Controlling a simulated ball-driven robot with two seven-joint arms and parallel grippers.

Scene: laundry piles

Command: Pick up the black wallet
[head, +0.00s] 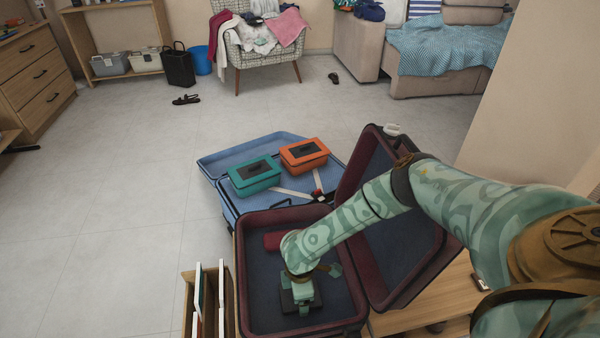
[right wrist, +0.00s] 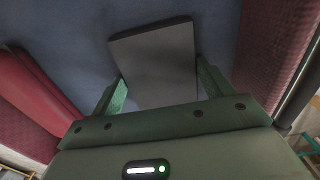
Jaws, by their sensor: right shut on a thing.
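The black wallet (head: 287,302) is a flat dark rectangle over the blue lining of the open maroon suitcase (head: 257,325). My right gripper (head: 303,293) reaches down into this suitcase and covers part of the wallet. In the right wrist view the wallet (right wrist: 155,60) stands out between the two green fingers of my right gripper (right wrist: 160,88), which is shut on its near part. I cannot tell whether the wallet touches the suitcase floor. My left gripper is not in view.
A red item (head: 273,241) lies in the same suitcase, and its open lid (head: 381,293) stands to the right. Behind it, a blue suitcase (head: 222,160) holds a teal box (head: 254,178) and an orange box (head: 304,157). A wooden rack (head: 187,290) stands at left.

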